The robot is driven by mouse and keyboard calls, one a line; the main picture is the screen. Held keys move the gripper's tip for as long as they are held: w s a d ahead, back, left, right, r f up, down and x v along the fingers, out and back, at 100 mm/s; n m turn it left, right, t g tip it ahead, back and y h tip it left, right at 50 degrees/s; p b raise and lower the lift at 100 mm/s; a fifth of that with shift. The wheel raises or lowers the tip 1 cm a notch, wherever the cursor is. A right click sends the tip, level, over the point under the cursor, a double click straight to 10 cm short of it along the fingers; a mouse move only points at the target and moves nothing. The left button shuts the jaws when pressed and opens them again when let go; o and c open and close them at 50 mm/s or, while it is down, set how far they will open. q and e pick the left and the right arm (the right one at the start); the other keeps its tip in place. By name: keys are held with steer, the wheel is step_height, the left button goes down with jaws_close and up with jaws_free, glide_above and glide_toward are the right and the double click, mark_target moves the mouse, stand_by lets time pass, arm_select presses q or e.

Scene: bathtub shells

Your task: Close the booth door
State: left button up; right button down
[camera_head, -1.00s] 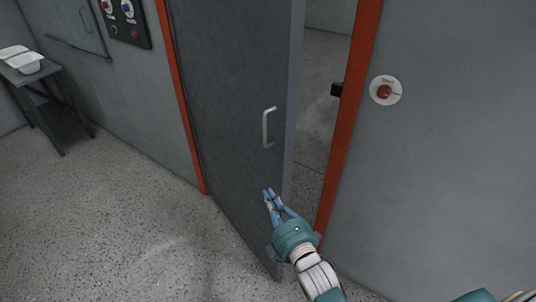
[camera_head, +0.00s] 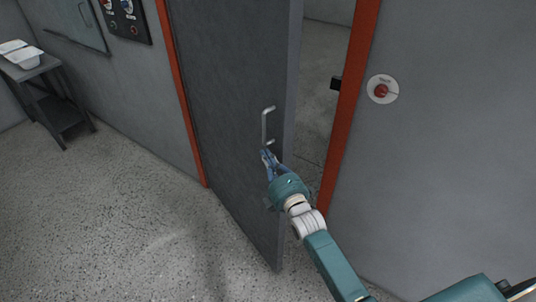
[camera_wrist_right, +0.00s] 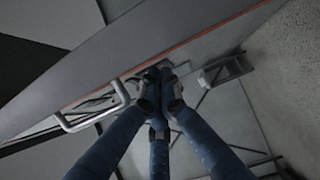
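The booth door (camera_head: 225,110) is a dark grey panel, swung partly open toward me in its red frame (camera_head: 350,110). A gap shows between its free edge and the right side of the frame. A metal bar handle (camera_head: 264,124) is mounted upright near that edge; it also shows in the right wrist view (camera_wrist_right: 97,117). My right gripper (camera_head: 267,153) is just below the handle, in front of the door, and looks apart from it. Its blue fingers meet at the tips in the right wrist view (camera_wrist_right: 160,78), with nothing seen between them. My left gripper is not in view.
A dark side table (camera_head: 45,70) with white trays (camera_head: 22,58) stands at the far left. A control panel (camera_head: 124,18) is on the left wall. A round red-centred button (camera_head: 382,89) is on the right wall. The speckled floor (camera_head: 110,220) before the door is clear.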

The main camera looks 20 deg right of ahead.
steer(key=shift+w+d, duration=0.1)
steer(key=shift+d, duration=0.05)
steer(key=w+d+b, duration=0.3)
steer(key=d, duration=0.5)
steer(key=w+d+b, duration=0.4)
steer(key=d, duration=0.4)
steer(key=shift+d, duration=0.4)
steer(key=shift+s+a+f, duration=0.1)
